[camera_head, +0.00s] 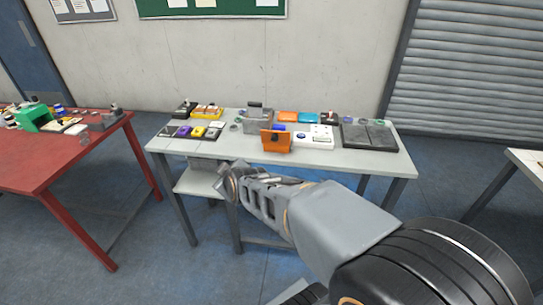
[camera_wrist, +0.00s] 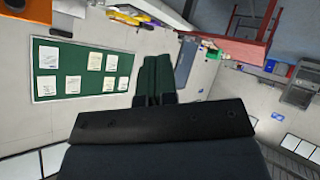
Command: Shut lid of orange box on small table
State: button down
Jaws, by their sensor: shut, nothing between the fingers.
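The orange box (camera_head: 277,142) stands at the front edge of the white table, near its middle. A broad orange panel faces me; I cannot make out the lid clearly or how far it is open. In the wrist view, an orange surface (camera_wrist: 14,14) at the top left corner looks like part of this box. My gripper (camera_wrist: 157,62) is shut and empty, its two dark fingers together in the wrist view. In the head view my arm reaches from the lower right, and its end is in front of the table, left of and below the orange box.
A red table (camera_head: 75,160) stands at the left. Floor between the tables is clear.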

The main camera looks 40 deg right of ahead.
jog(key=w+d+f+n+t+h+b, duration=0.3)
jog(key=w+d+f+t+h+b, duration=0.15)
jog(key=d+f+b, duration=0.3)
jog(key=n+h+b, duration=0.2)
jog(key=h+b, duration=0.2)
jog(key=h, duration=0.5)
send_near(275, 139)
jog(key=shift+t, duration=0.25)
jog(key=x, duration=0.7)
jog(key=shift+w+d+f, duration=0.2)
jog(key=shift+w+d, duration=0.05)
